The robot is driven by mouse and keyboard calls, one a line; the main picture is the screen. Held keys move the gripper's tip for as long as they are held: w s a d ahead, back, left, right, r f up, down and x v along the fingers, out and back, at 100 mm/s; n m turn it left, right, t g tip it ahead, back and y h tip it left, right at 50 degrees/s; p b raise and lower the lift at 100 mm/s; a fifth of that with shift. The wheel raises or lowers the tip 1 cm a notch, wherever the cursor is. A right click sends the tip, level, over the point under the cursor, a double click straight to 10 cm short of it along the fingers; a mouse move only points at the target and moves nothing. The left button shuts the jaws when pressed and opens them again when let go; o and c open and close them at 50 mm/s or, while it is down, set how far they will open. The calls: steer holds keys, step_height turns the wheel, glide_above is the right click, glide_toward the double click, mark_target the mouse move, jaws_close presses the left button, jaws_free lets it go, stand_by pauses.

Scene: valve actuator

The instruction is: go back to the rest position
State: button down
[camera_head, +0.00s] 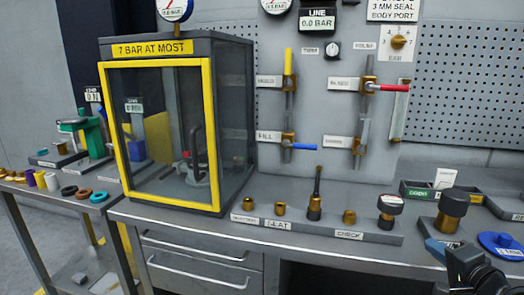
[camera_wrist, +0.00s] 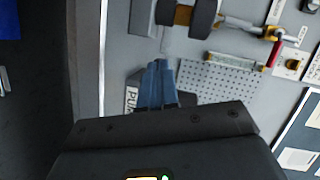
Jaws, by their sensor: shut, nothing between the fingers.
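My gripper (camera_wrist: 157,66) shows in the wrist view with its two blue fingers together and nothing between them. Its dark body fills the bottom of that view. In the head view a dark part of my arm is at the lower right corner, over the front right of the bench (camera_head: 405,258). A blue piece beside it looks like my fingers, but it is partly hidden. No held object shows in either view.
A yellow-framed clear cabinet (camera_head: 209,130) stands on the left of the bench. A strip with several brass fittings (camera_head: 349,216) lies in the middle. A dark knobbed cylinder (camera_head: 453,204) and a blue disc (camera_head: 500,243) are close to my arm. Valves (camera_head: 368,87) project from the back panel.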

steer(key=s+a+f+n+g+h, duration=0.1)
steer(key=s+a+f+n, duration=0.2)
steer(key=s, duration=0.5)
steer(key=s+a+f+n+h, duration=0.1)
steer(key=s+a+f, duration=0.35)
steer(key=s, duration=0.45)
steer(key=s+a+f+n+g+h, duration=0.1)
steer(key=s+a+f+n, duration=0.2)
steer(key=s, duration=0.5)
steer(key=s+a+r+n+y, duration=0.1)
steer(key=s+a+r+n, duration=0.2)
steer(key=s, duration=0.8)
steer(key=s+a+r+n+t+y, duration=0.1)
steer(key=s+a+r+n, duration=0.3)
steer(key=s, duration=0.8)
step_height(320, 180, up, 4)
steer(key=shift+a, duration=1)
steer(key=c, duration=1.9)
jaws_free()
